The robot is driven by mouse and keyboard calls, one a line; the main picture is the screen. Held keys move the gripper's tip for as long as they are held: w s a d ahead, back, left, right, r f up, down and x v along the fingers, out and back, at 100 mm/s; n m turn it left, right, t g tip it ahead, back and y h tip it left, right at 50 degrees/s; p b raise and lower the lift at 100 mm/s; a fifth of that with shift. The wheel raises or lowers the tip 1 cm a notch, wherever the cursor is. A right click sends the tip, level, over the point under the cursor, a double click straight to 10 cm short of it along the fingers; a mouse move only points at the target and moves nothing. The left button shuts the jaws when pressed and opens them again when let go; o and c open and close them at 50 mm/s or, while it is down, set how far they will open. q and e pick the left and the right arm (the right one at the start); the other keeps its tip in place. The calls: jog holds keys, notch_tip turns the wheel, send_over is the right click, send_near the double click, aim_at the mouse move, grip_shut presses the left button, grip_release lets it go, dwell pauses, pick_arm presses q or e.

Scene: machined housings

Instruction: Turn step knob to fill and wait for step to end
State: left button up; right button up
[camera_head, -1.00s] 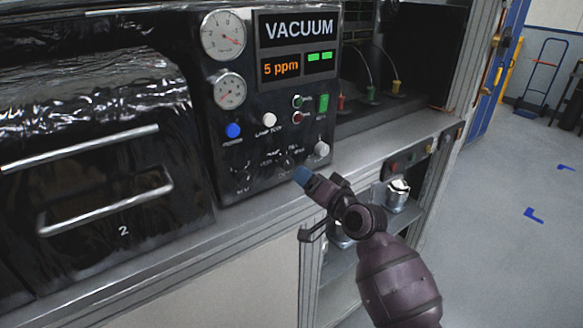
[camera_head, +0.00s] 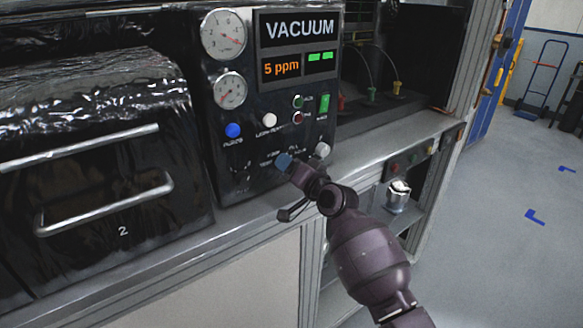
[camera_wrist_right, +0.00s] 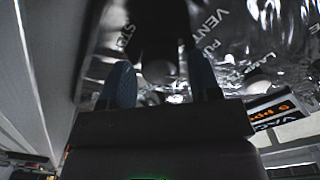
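The black control panel (camera_head: 262,140) has a display (camera_head: 297,29) reading VACUUM and a smaller one (camera_head: 281,67) reading 5 ppm. My right gripper (camera_head: 284,162) is at the panel's lower part, its blue fingertips covering the step knob there. In the right wrist view the gripper's two blue fingers (camera_wrist_right: 162,82) stand apart on either side of a dark knob (camera_wrist_right: 160,50). Whether they touch it I cannot tell. Labels such as VENT show near it; the knob's pointing direction is hidden. My left gripper is not in view.
Two gauges (camera_head: 223,34), a blue button (camera_head: 233,130), a white button (camera_head: 269,119) and a silver knob (camera_head: 322,149) are on the panel. A chamber door with a metal handle (camera_head: 105,205) is at left. A metal ledge (camera_head: 255,219) runs below.

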jog(key=c, duration=0.7)
jog(key=shift+c, duration=0.2)
